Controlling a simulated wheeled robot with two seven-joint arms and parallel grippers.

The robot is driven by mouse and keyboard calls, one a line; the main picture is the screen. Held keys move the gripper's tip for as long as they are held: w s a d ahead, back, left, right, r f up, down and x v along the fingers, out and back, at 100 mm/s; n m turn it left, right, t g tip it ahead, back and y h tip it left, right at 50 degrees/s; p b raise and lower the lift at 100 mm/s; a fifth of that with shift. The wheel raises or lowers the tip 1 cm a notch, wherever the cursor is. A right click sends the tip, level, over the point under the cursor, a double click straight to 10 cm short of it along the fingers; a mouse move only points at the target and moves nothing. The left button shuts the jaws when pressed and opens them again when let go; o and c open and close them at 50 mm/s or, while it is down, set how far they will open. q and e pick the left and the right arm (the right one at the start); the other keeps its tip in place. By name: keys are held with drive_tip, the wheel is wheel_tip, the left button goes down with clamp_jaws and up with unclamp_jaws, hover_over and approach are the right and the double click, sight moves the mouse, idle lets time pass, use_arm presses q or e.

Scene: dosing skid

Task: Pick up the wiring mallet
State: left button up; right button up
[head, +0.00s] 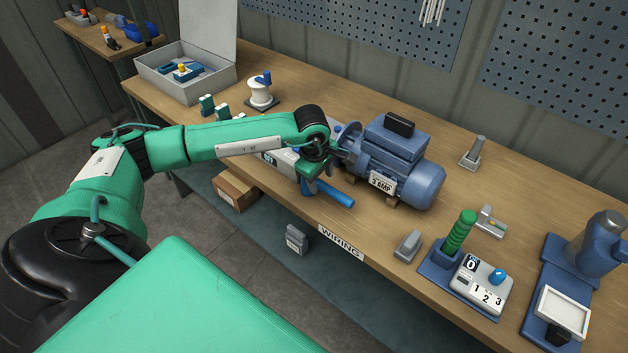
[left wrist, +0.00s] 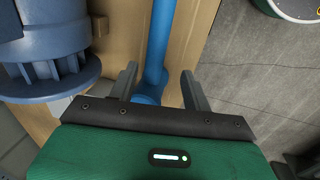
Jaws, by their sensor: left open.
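The wiring mallet shows as a blue handle (head: 336,194) at the front edge of the bench, beside the motor. Its other end is partly hidden by my left gripper (head: 311,178). In the left wrist view the blue handle (left wrist: 158,45) runs lengthwise between the two fingers, with a wider blue part near the palm. My left gripper (left wrist: 160,85) is open, with a gap on each side of the handle. I cannot tell whether a finger touches it. My right gripper is not in view.
The blue motor (head: 400,160) stands close behind the handle and is also left of the fingers in the wrist view (left wrist: 45,50). A control box (head: 483,284) with a green-handled tool (head: 459,232) stands to the right. An open grey toolbox (head: 205,80) is at the back left.

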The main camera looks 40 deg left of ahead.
sight(323, 184)
use_arm(q)
drive_tip(key=shift+f, duration=0.35)
drive_tip(key=shift+w+f+p, duration=0.3)
drive_tip(key=shift+f+p, duration=0.15)
drive_tip(key=shift+p, duration=0.05)
drive_tip(key=f, duration=0.1)
drive_tip(key=w+f+p, duration=0.1)
drive_tip(key=f, duration=0.1)
drive_tip(key=shift+a+f+p, duration=0.1)
drive_tip(key=shift+a+p, duration=0.1)
drive_tip(key=shift+p, duration=0.1)
drive_tip(key=shift+w+f, duration=0.15)
drive_tip(key=shift+f, duration=0.4)
drive_tip(key=c, duration=1)
clamp_jaws()
drive_tip(key=shift+r, duration=0.15)
